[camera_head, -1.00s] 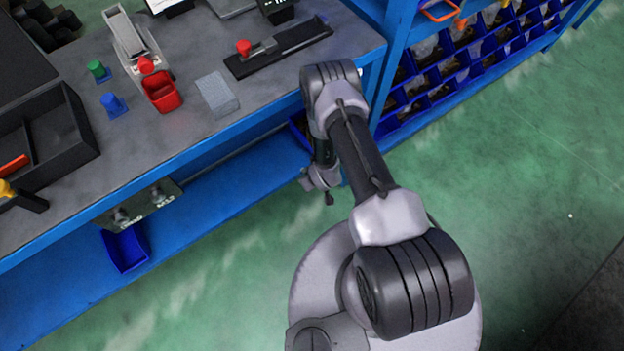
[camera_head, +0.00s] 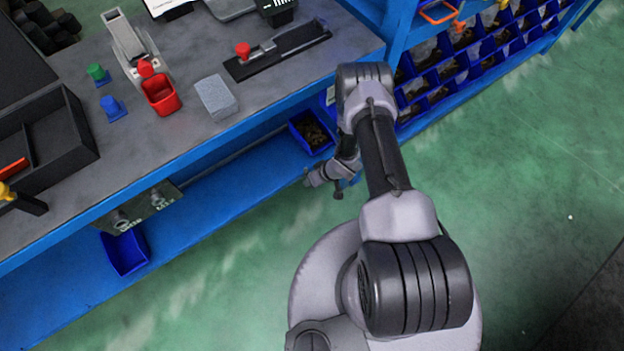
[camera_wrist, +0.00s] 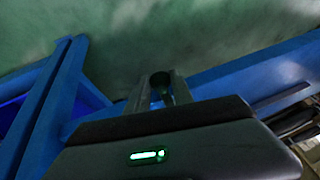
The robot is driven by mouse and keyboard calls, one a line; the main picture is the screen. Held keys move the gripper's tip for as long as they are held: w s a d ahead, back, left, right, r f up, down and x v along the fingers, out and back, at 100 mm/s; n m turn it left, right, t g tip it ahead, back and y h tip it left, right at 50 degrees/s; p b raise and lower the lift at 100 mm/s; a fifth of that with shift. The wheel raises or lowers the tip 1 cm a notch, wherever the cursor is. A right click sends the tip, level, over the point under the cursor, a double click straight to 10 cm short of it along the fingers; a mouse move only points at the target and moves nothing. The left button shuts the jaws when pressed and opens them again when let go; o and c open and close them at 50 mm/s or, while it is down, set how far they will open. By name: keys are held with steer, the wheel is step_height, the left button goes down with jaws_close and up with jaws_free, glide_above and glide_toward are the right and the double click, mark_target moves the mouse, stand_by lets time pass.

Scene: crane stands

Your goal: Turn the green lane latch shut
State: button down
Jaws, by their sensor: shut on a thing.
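A small green knob-like piece (camera_head: 97,73) stands on the bench top at the upper left in the head view, behind a blue one (camera_head: 113,107). I cannot tell whether it is the green lane latch, and no other green latch can be made out. In the wrist view my gripper (camera_wrist: 161,92) is shut on a small dark round-ended piece (camera_wrist: 160,80) between its fingers. What that piece belongs to is unclear. In the head view my wrist is low in front of the bench's right part, and the fingertips cannot be made out well.
The bench (camera_head: 190,140) has a blue front edge. Below are a two-knob panel (camera_head: 140,208) and blue bins (camera_head: 312,132). Green floor is clear at right.

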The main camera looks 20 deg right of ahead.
steer(key=shift+w+d+y, duration=0.1)
steer(key=shift+y, duration=0.4)
steer(key=c, duration=1.1)
jaws_free()
steer(key=p+v, duration=0.7)
steer(key=v, duration=1)
steer(key=shift+d+r+p, duration=0.15)
steer(key=shift+d+p, duration=0.05)
steer(key=shift+p, duration=0.15)
